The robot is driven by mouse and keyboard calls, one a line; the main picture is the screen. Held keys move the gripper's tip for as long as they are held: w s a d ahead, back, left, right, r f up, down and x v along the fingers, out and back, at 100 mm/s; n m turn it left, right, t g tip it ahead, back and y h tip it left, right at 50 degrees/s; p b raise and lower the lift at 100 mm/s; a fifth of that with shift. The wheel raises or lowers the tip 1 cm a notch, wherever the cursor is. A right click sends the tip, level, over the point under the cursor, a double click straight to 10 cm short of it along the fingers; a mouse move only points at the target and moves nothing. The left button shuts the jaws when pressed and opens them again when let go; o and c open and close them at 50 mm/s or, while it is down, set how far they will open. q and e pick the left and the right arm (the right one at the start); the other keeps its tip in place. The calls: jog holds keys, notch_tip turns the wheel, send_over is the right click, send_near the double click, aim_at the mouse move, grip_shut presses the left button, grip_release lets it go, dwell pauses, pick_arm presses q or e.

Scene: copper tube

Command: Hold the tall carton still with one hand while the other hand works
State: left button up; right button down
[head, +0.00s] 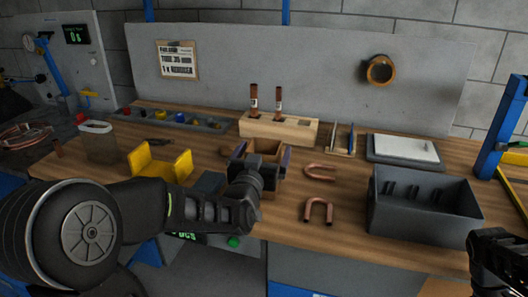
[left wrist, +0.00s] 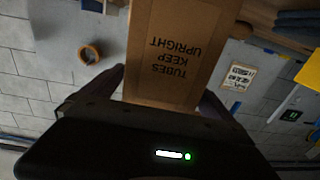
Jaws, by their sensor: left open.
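The tall carton is brown cardboard, and its open top (head: 265,147) shows in the head view beyond my left wrist. In the left wrist view the carton (left wrist: 168,50) reads "TUBES KEEP UPRIGHT", upside down in that picture. My left gripper (head: 262,161) is open, with one finger on either side of the carton. I cannot tell whether the fingers touch it. My wrist hides the carton's lower part in the head view. My right gripper (head: 497,262) is at the lower right edge, far from the carton, partly cut off; its jaws are unclear.
A wooden block (head: 278,130) holding two copper tubes stands behind the carton. A yellow V-shaped holder (head: 161,164) stands left. A white pad (head: 403,148) lies at the back right.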

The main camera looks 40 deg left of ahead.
pick_arm(q)
notch_tip(320, 180, up, 10)
dwell(0.6)
jog(key=shift+s+f, duration=0.1)
dwell(0.3)
